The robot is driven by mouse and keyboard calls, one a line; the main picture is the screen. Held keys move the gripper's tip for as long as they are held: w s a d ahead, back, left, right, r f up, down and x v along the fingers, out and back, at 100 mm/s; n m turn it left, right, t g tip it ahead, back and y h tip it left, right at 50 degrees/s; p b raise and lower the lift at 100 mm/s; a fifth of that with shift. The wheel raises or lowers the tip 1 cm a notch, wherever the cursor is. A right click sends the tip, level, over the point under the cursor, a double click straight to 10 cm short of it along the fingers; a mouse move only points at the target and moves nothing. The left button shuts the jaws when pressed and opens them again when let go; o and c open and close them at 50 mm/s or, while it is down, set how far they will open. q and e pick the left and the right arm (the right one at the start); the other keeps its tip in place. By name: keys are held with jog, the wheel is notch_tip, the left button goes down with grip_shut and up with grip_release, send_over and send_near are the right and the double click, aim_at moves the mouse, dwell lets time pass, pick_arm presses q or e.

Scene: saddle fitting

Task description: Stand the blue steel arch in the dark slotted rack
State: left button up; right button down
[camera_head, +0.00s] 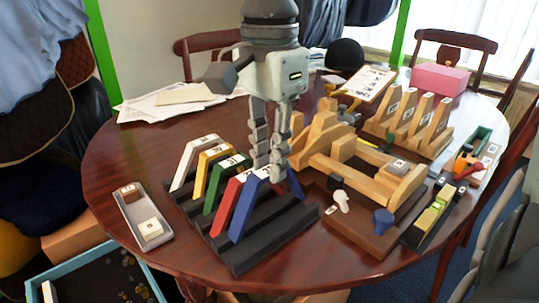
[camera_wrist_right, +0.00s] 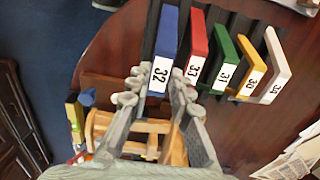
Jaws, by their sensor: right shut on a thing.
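The blue steel arch (camera_head: 244,208), labelled 32, is at the near end of a row of arches in the dark slotted rack (camera_head: 262,257). It leans like the others, and its lower left end meets the rack. Whether it is fully seated I cannot tell. My right gripper (camera_head: 270,172) comes down from above and is shut on the arch's upper labelled end. The right wrist view shows the blue arch (camera_wrist_right: 167,32) with its label between my two fingers (camera_wrist_right: 157,88). The fingers hide part of the arch's far side. My left gripper is not in view.
A red arch (camera_head: 224,205) stands close beside the blue one, then green, yellow and white arches. A wooden saddle form (camera_head: 375,180) is close on the right. A grey tray (camera_head: 140,220) lies left of the rack. Bare table shows at front left.

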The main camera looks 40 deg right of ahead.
jog(key=shift+f+b, duration=1.7)
jog(key=shift+b, duration=0.15)
dwell(1.9)
jog(key=c, duration=0.9)
grip_release()
jog(key=shift+r+p, duration=1.75)
jog(key=shift+r, duration=0.75)
jog(key=shift+r+p, duration=1)
jog(key=shift+r, duration=0.55)
